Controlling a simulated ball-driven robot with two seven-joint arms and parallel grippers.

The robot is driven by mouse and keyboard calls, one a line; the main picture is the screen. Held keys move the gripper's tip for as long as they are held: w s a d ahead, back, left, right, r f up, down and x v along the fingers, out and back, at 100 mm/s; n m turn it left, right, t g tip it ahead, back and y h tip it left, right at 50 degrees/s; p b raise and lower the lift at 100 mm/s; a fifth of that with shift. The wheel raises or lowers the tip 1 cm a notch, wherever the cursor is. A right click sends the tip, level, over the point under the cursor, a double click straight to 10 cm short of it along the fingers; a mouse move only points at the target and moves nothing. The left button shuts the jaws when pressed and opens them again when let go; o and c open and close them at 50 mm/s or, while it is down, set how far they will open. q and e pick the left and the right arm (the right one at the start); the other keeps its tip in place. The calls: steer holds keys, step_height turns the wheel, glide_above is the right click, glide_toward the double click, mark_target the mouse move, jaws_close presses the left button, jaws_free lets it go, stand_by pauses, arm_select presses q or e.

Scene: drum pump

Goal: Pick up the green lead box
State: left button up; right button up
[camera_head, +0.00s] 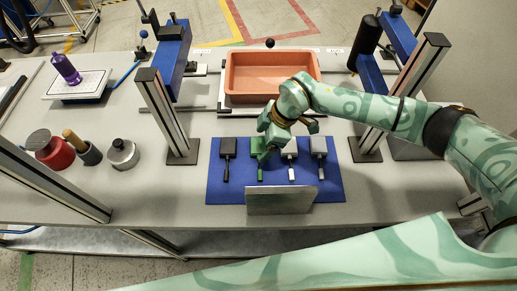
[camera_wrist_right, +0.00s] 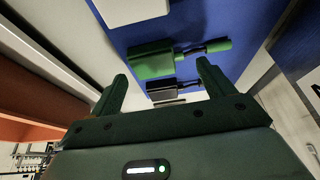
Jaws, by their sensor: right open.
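The green lead box (camera_head: 260,171) lies on the blue mat (camera_head: 330,190) in a row of similar boxes, its handle toward the front. My right gripper (camera_head: 268,141) is over it and hides part of its body in the head view. In the right wrist view the green box (camera_wrist_right: 152,63) lies on its mat beyond the fingertips, its green-ended handle pointing right. The right gripper (camera_wrist_right: 163,80) is open and empty, its two fingers apart, and a gap shows between them and the box. My left gripper is not in view.
A dark box (camera_head: 228,147) lies left of the green one; a grey box (camera_head: 290,147) and a pale box (camera_head: 319,146) lie right. An upright metal plate (camera_head: 281,201) stands at the mat's front. An orange tray (camera_head: 240,83) sits behind, between metal posts.

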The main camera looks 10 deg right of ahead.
steer(key=x, duration=0.2)
steer(key=shift+a+f, duration=0.1)
steer(key=shift+f, duration=0.15)
steer(key=shift+r, duration=0.1)
steer(key=c, duration=0.7)
steer(key=shift+c, duration=0.2)
